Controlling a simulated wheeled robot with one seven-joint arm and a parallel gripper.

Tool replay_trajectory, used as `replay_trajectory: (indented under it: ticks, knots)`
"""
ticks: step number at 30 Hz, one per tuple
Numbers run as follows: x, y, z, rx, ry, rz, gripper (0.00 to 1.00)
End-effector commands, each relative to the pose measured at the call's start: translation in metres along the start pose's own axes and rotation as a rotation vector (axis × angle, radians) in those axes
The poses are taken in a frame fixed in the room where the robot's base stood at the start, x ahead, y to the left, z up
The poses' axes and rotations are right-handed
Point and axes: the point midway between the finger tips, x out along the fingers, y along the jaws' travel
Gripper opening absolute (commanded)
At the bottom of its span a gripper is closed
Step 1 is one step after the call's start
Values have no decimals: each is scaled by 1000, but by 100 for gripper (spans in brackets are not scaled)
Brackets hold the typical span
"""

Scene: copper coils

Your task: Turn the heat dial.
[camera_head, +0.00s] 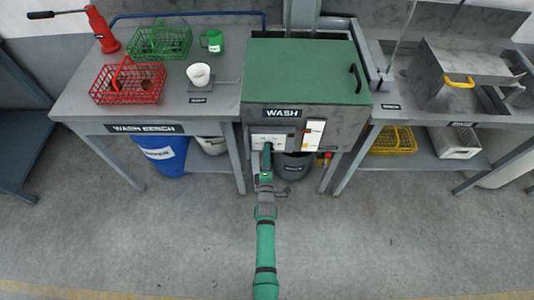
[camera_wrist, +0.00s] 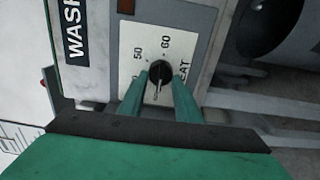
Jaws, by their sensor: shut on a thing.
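The heat dial (camera_wrist: 159,72) is a small black round knob with a pale pointer line, on a white plate (camera_wrist: 150,40) marked with numbers such as 50 and 60. In the wrist view my gripper (camera_wrist: 160,82) has its two green fingers on either side of the dial, shut on it. The pointer line points toward the bottom of the wrist view. In the head view my gripper (camera_head: 267,150) reaches the front of the wash machine (camera_head: 330,118), and hides the dial there.
A metal box (camera_head: 440,90) is at right. The floor in front is clear.

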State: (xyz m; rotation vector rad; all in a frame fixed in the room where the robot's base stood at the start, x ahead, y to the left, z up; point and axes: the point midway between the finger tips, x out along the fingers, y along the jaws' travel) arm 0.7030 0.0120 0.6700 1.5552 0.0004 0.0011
Motion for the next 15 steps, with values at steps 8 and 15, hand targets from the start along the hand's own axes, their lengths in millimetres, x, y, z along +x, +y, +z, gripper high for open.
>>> replay_trajectory:
  ticks: [8,15]
  knots:
    - [0,-1,0,-1,0,-3,42]
    - [0,0,0,0,0,-1,49]
